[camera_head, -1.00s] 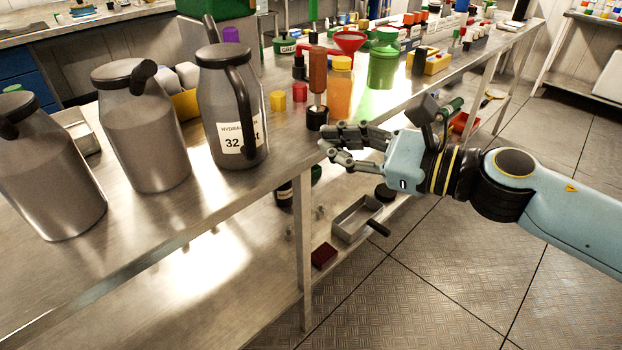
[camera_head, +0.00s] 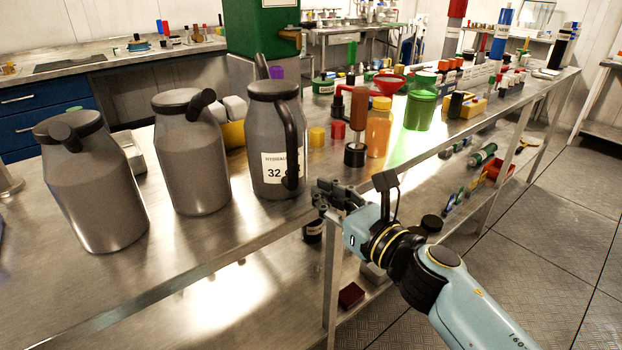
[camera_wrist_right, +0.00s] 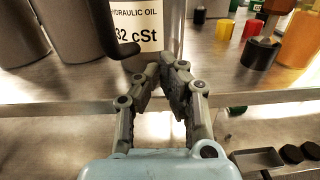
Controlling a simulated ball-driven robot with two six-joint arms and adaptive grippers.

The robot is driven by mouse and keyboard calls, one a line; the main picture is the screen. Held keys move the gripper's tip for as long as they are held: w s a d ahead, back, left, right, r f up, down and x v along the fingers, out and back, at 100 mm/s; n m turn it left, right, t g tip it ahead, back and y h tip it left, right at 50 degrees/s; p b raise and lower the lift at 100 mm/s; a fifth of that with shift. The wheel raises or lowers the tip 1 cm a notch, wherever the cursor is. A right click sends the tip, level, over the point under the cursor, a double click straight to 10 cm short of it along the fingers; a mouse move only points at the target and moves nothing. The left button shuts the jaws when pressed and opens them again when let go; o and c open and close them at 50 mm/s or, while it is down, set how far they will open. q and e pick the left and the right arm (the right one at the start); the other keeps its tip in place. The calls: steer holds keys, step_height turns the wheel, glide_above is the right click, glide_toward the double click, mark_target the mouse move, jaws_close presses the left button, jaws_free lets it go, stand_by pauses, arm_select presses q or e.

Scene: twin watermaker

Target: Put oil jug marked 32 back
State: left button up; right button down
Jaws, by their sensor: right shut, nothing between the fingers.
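The oil jug marked 32 (camera_head: 262,150) is a grey metal jug with a dark lid and a dark handle on its right side. It stands upright on the steel bench, with its white label facing me. In the right wrist view its label (camera_wrist_right: 134,25) reads "HYDRAULIC OIL 32 cSt", with the top of the jug out of frame. My right gripper (camera_head: 322,190) is shut and empty at the bench's front edge, just right of the jug and apart from it. In the right wrist view its fingertips (camera_wrist_right: 168,62) meet in front of the jug's lower part. My left gripper is not in view.
Two similar grey jugs, a middle one (camera_head: 192,155) and a left one (camera_head: 92,185), stand to its left. A screwdriver-like tool (camera_head: 357,125), an orange bottle (camera_head: 379,130) and a green container (camera_head: 420,105) stand to its right. The bench front (camera_head: 180,255) is bare.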

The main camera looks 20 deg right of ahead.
mark_target(301, 177)
steer(key=x, duration=0.4)
steer(key=b+x, duration=0.1)
steer(key=x, duration=0.3)
steer(key=shift+w+a+f, duration=0.1)
steer(key=shift+w+f, duration=0.05)
steer(key=shift+w, duration=0.25)
steer(key=shift+s, duration=0.1)
